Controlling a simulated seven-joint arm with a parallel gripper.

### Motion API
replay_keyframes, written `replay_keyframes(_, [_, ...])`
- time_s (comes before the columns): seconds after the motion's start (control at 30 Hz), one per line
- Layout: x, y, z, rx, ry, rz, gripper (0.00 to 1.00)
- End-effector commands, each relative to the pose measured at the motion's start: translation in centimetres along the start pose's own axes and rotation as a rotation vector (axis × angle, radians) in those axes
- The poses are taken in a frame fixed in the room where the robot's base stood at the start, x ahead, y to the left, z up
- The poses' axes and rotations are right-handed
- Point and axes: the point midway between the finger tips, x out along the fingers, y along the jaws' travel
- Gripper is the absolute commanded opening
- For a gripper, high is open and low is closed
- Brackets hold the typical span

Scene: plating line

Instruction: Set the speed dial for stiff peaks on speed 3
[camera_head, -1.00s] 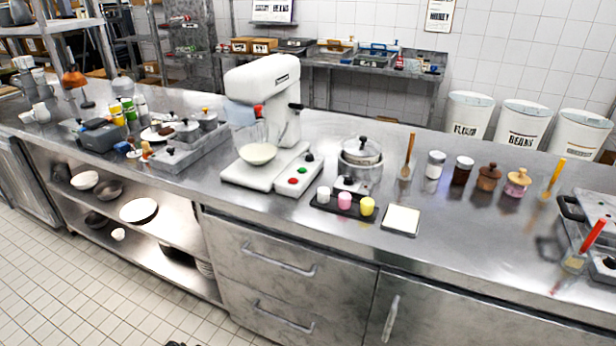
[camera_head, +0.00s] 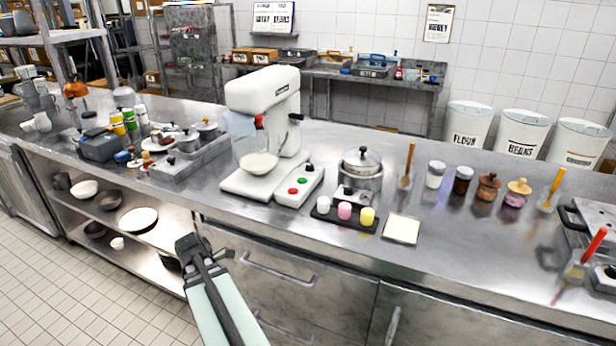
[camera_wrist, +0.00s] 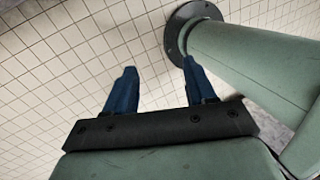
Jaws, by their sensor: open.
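The white stand mixer (camera_head: 268,105) stands on the steel counter with a glass bowl (camera_head: 258,158) of pale mix under its head. Its base panel carries a red button (camera_head: 293,190), a green button (camera_head: 302,180) and a black knob (camera_head: 309,167), which looks like the speed dial; its setting is too small to read. My arm is low in front of the counter's drawers, its dark end (camera_head: 190,245) well below the mixer. In the wrist view my gripper (camera_wrist: 158,82) has its two blue fingers apart, with nothing between them but floor tiles behind.
Right of the mixer are a lidded pot (camera_head: 361,168), a black tray (camera_head: 345,214) with three small coloured cups, and a white square pad (camera_head: 402,229). Several jars stand further right. A grey tray with lidded pans (camera_head: 180,160) is to the left. The counter's front edge lies above my arm.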

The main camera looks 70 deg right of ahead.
Motion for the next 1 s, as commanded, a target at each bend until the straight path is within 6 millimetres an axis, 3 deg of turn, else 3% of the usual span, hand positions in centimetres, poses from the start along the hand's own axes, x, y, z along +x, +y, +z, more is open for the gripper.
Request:
replay_keyframes(0.2, [-4.9,-2.6,4.5,-0.161,-0.015,0.024,0.55])
replay_keyframes(0.6, [-9.3,-5.8,8.5,-0.319,-0.037,0.037,0.55])
replay_keyframes(0.77, [-10.8,-6.3,10.3,-0.325,-0.075,0.047,0.55])
replay_keyframes(1.0, [-13.7,-5.8,15.3,-0.198,-0.233,0.088,0.55])
